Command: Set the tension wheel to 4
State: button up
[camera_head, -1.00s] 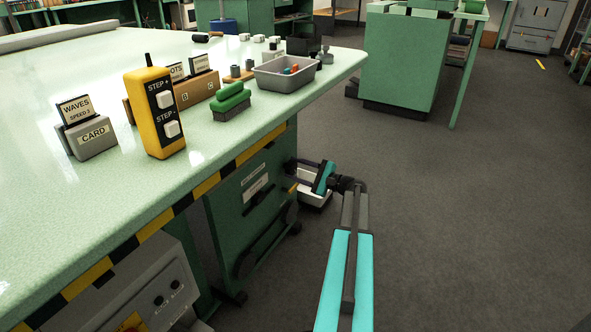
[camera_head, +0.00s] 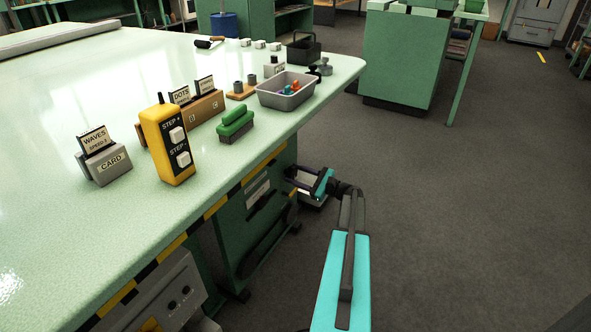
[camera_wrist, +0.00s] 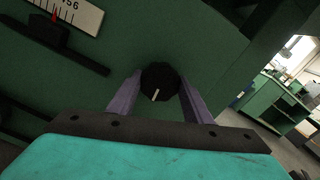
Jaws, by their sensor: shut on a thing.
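The tension wheel is a black round knob (camera_wrist: 160,80) with a white line mark, on a dark green panel in the wrist view. My gripper (camera_wrist: 159,92) has one purple-grey finger on each side of the knob and is shut on it. The white line points down and slightly left. A white scale (camera_wrist: 84,12) with a red pointer (camera_wrist: 55,15) shows at the upper left. The digits 4, 5 and 6 are readable; the pointer stands left of them. The scale's left part is cut off. In the head view the knob is hidden at the table's side.
The pale green table (camera_head: 60,225) stands above the panel, its edge striped yellow and black. On it are a yellow step pendant (camera_head: 168,150), a grey card holder (camera_head: 105,165), a green-handled brush (camera_head: 235,122) and a grey tray (camera_head: 285,98). Open floor (camera_head: 450,220) lies to the right.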

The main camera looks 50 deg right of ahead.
jog(key=shift+r+m+p, duration=0.2)
jog(key=shift+m+p, duration=1.4)
jog(key=shift+p, duration=1.55)
jog(key=shift+f+m+p, duration=0.1)
jog(key=shift+m+p, duration=0.7)
jog(key=shift+p, duration=0.4)
jog(key=shift+f+m+p, duration=0.15)
jog(key=shift+m+p, duration=0.15)
jog(key=shift+p, duration=0.1)
jog(key=o, duration=1.1)
jog(key=shift+c, duration=0.2)
jog(key=p+v, duration=0.1)
jog(key=v, duration=1.3)
